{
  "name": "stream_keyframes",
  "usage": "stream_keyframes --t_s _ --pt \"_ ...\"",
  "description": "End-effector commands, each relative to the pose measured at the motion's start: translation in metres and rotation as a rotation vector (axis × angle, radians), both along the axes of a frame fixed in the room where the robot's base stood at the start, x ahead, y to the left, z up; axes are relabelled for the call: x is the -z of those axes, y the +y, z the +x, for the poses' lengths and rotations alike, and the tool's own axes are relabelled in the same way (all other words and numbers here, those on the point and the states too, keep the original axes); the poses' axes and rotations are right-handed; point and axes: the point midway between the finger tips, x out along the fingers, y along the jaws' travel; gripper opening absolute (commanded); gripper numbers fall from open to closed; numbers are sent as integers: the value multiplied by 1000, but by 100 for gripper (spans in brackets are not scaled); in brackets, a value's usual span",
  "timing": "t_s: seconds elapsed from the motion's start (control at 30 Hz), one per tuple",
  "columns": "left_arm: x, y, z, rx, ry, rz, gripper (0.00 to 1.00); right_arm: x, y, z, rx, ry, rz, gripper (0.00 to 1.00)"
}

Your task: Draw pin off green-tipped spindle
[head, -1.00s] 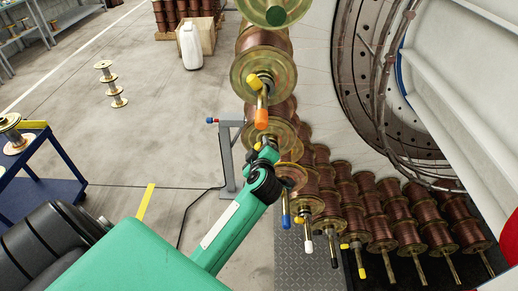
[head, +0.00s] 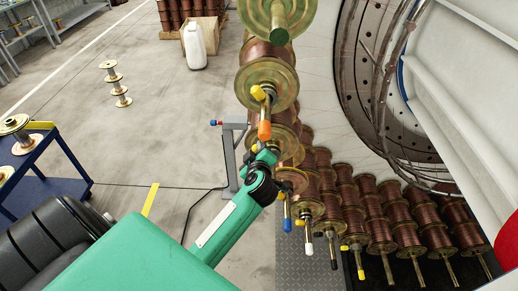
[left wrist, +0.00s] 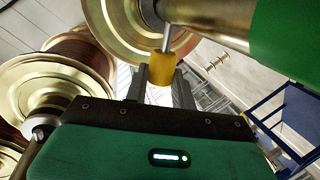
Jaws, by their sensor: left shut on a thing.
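In the left wrist view the spindle (left wrist: 215,35) crosses the top as a bare metal rod, ending in a thick green tip (left wrist: 285,40) at the upper right. The pin has a yellow head (left wrist: 162,69) and a thin metal shank that runs up to the spindle; how deep it sits is hard to tell. My left gripper (left wrist: 158,88) is shut on the yellow head, one finger on each side. In the head view my left gripper (head: 262,152) is beside the column of spools and its arm hides most of this spindle. My right gripper is not in view.
An orange-tipped spindle (head: 264,129) with its own yellow pin (head: 257,92) is just above my gripper. A green-ended spindle (head: 279,36) shows at the top. Several copper spools (head: 378,220) line the lower right. A grey post (head: 229,160) stands left of my gripper, with open floor beyond.

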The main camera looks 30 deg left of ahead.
Motion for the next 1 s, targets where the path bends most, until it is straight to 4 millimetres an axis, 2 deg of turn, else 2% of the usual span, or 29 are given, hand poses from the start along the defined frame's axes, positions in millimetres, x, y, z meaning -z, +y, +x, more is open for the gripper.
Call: stream_keyframes --t_s 0.03,0.43,0.73,1.0 --pt "-6 2 -1 0 3 5 3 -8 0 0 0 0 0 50" --pt "-22 13 -8 0 25 40 3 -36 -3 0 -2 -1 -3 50" --pt "-35 23 -14 1 43 72 3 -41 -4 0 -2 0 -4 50" --pt "-38 26 -16 0 49 81 3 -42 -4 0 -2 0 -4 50"
